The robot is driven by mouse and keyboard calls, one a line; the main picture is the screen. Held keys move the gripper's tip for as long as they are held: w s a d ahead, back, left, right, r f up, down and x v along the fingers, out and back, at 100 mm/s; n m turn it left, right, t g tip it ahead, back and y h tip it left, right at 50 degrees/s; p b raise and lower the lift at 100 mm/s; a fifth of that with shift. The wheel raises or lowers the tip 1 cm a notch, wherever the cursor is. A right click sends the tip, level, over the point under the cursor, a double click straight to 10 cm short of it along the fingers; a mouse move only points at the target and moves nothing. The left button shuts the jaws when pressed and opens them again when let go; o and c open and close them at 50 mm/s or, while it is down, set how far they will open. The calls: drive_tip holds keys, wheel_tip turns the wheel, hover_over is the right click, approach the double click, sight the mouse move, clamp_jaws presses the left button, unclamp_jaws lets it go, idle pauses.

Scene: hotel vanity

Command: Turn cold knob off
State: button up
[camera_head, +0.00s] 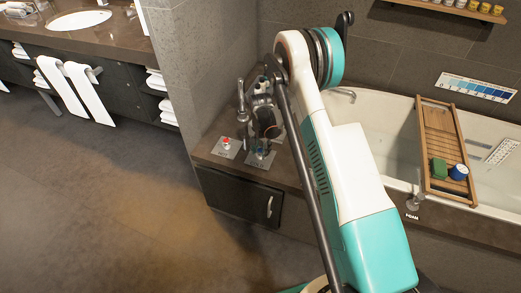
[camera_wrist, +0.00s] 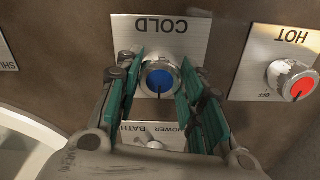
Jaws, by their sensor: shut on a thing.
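The cold knob (camera_wrist: 160,76) is a metal knob with a blue cap on a steel plate lettered COLD, which appears upside down in the wrist view. A dark mark on the cap points toward the bottom of the picture. My gripper (camera_wrist: 162,82) has its two green-padded fingers on either side of the knob, shut on it. In the head view my gripper (camera_head: 263,140) is over the ledge beside the bathtub, and my arm and gripper largely hide the cold knob there.
The hot knob (camera_wrist: 292,80), with a red cap, is to the right; it also shows in the head view (camera_head: 226,142). A bath/shower plate (camera_wrist: 133,129) lies just below the cold plate, partly hidden by my gripper. The bathtub (camera_head: 372,115) with a wooden caddy (camera_head: 437,137) is at right.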

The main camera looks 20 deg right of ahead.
sight(260, 150)
idle(0.4)
drive_tip(key=o, duration=1.1)
drive_tip(key=shift+c, duration=0.2)
wheel_tip(260, 150, up, 12)
